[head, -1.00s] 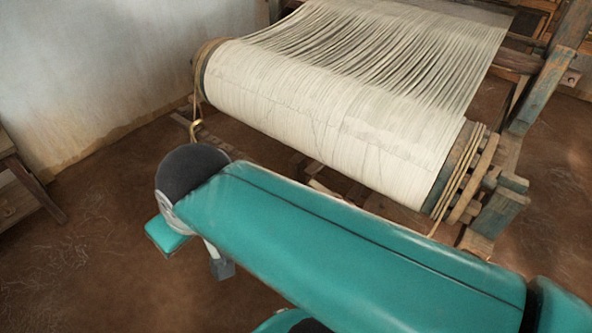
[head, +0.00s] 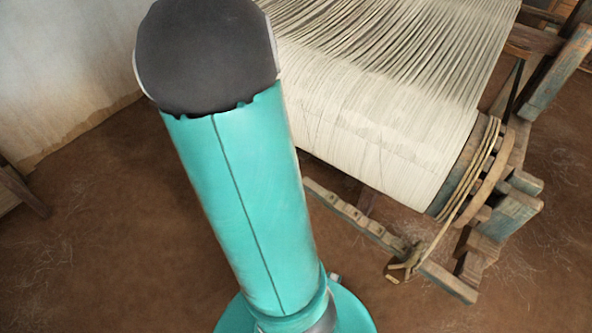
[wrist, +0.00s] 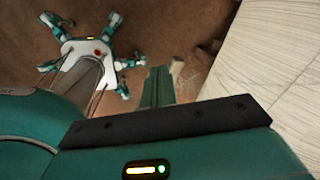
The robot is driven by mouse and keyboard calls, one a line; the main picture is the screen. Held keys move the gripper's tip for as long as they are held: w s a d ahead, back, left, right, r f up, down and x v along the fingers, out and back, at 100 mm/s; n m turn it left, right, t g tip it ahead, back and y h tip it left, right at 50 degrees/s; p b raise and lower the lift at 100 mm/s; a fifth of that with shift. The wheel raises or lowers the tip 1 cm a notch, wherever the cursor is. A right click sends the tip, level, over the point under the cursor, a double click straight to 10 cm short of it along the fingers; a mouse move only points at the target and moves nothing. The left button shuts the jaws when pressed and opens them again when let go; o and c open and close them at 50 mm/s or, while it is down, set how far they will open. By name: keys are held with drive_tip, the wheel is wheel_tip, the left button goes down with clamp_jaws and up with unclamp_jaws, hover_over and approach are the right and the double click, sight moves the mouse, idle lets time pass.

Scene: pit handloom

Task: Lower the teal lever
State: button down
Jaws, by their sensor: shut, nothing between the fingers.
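I cannot pick out a teal lever in either current view. My gripper (wrist: 158,88) shows in the wrist view as narrow teal fingers, closed together and empty. In that view it points over the brown floor, to the left of the pale warp. In the head view my raised teal arm covers the middle left, and my gripper is not visible there. A notched wooden bar (head: 352,214) with rope tied at its near end (head: 408,258) sits low below the warp roll. Whether it belongs to the lever I cannot tell.
The loom's warp roll (head: 385,125) fills the upper right of the head view, and the wrist view's right edge (wrist: 275,65). Weathered bluish loom posts (head: 512,212) stand at the right. Brown floor (head: 100,235) is open at the left, before a pale wall (head: 65,70).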

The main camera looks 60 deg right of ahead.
drive_tip(key=s+d+f+m+g, duration=0.1)
drive_tip(key=s+d+f+m, duration=0.2)
drive_tip(key=s+d+m, duration=0.25)
approach(304, 180)
drive_tip(key=shift+n, duration=0.25)
drive_tip(key=f, duration=0.7)
drive_tip(key=shift+s+d, duration=0.25)
drive_tip(key=shift+d, duration=0.15)
